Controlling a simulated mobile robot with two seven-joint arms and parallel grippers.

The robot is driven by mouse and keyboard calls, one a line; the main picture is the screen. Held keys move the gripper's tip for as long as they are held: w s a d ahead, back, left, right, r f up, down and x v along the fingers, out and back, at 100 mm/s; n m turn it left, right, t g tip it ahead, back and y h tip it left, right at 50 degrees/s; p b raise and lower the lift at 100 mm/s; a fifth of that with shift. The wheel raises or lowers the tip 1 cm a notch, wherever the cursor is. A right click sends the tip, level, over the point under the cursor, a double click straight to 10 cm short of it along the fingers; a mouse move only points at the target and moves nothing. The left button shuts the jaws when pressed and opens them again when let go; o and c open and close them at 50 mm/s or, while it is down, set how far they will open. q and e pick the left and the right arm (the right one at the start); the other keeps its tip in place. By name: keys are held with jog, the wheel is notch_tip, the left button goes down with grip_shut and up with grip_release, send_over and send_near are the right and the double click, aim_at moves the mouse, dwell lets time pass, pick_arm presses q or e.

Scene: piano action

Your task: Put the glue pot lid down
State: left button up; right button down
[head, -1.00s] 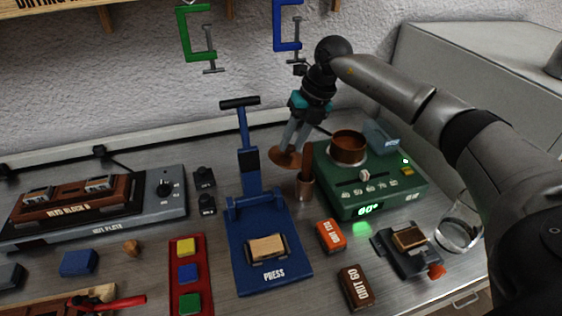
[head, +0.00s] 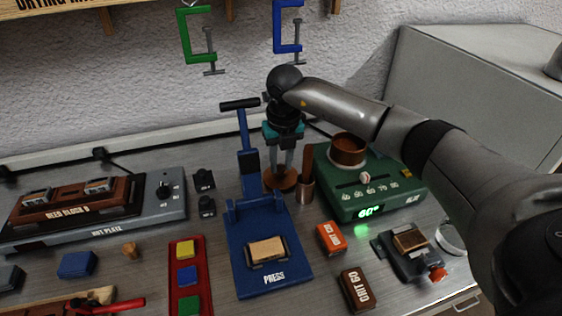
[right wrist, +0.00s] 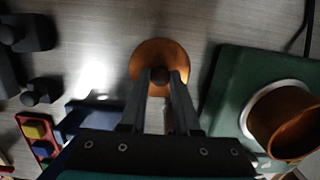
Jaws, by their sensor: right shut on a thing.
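The copper glue pot lid (head: 281,180) is a round disc, low behind the blue press and left of the copper cup. My right gripper (head: 281,168) is above it, pointing down and shut on its knob. In the right wrist view the lid (right wrist: 159,55) lies flat beneath the fingertips (right wrist: 160,76). I cannot tell whether the lid touches the bench. The copper glue pot (head: 347,150) sits open on the green heater (head: 370,187), whose display reads 60°; the pot also shows in the right wrist view (right wrist: 288,120). My left gripper is not in view.
The blue press (head: 265,245) stands just in front of the lid. A copper cup (head: 305,188) with a brown handle in it stands close right of the lid. Small black clamps (head: 205,180) stand to the left. The bench between them and the press is bare.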

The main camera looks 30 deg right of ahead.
jog(key=shift+f, duration=0.1)
jog(key=c, duration=1)
grip_release()
jog(key=shift+c, duration=0.2)
jog(key=o, duration=0.4)
